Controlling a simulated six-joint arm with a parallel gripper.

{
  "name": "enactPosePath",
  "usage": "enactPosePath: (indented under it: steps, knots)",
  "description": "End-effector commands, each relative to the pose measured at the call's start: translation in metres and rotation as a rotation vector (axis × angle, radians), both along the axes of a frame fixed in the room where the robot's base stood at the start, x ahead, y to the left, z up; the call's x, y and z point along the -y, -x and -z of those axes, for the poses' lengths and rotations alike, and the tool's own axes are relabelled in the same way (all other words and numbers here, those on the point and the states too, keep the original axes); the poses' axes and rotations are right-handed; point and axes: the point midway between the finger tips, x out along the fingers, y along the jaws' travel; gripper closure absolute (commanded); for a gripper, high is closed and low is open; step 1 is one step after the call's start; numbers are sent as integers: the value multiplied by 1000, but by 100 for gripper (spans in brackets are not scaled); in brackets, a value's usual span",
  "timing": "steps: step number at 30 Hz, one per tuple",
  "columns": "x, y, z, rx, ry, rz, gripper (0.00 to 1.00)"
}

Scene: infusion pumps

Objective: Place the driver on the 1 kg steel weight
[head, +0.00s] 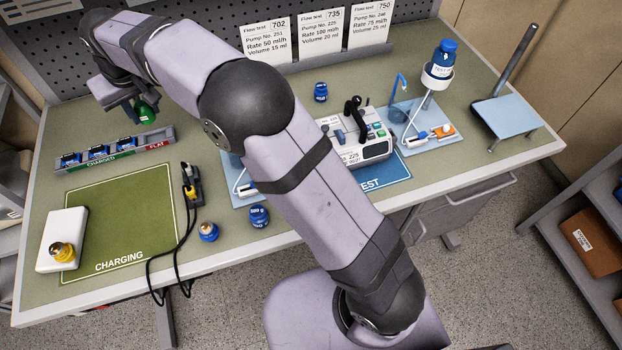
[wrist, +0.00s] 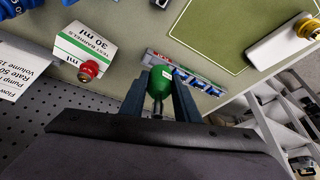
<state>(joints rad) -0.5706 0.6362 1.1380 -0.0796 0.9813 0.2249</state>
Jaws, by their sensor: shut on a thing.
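My gripper (wrist: 159,96) is shut on a green, rounded handle with a short shaft, which looks like the driver (wrist: 160,81). In the head view the driver's green handle (head: 146,113) shows beside my gripper (head: 134,108), above the back left of the bench near the battery rack. I cannot pick out the 1 kg steel weight with certainty in either view; my arm hides part of the bench.
A grey rack (head: 115,150) holds several blue batteries. Blue-capped items, a black cable and a pump (head: 360,143) are further right. A box of test barrels (wrist: 83,48) shows in the wrist view.

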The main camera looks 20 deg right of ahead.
Motion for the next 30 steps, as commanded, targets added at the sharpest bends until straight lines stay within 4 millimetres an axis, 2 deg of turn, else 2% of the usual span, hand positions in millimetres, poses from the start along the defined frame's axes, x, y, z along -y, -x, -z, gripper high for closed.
enactPosePath:
  steps: [1,5,12,23,30]
  knots:
    - [-1,-1,-11,4,-3,0,94]
    - [0,-1,-34,4,-2,-1,94]
    - [1,0,-59,2,0,4,94]
    - [39,11,-58,2,3,219,94]
    - [79,27,-58,2,3,459,94]
